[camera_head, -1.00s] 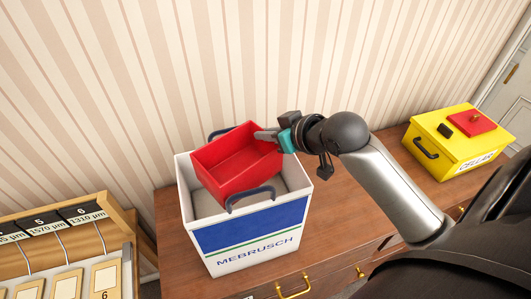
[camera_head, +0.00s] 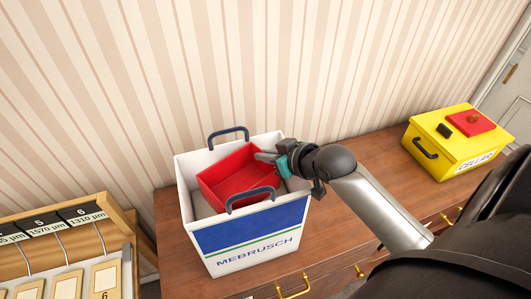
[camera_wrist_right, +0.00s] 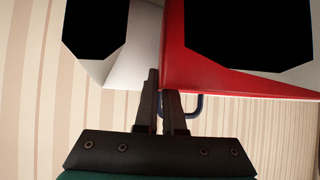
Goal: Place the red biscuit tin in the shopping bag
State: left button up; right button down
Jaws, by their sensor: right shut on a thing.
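The red biscuit tin (camera_head: 232,178) is an open, empty-looking box, tilted, with its lower part inside the mouth of the white and blue shopping bag (camera_head: 250,233). My right gripper (camera_head: 268,158) is shut on the tin's right wall near the back corner. In the right wrist view the gripper fingers (camera_wrist_right: 165,100) pinch the edge of the red tin (camera_wrist_right: 200,80), and a white bag wall (camera_wrist_right: 143,50) shows beside it. Whether the tin touches the bag floor is hidden. My left gripper is not in view.
The bag stands on a brown wooden chest (camera_head: 345,200), its two dark handles upright. A yellow box (camera_head: 455,145) with a red lid piece (camera_head: 470,123) stands at the right. A wooden rack with hanging tags (camera_head: 70,245) is at the lower left. The striped wall is close behind.

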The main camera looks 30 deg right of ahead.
jog(key=shift+f, duration=0.35)
jog(key=c, duration=1)
grip_release()
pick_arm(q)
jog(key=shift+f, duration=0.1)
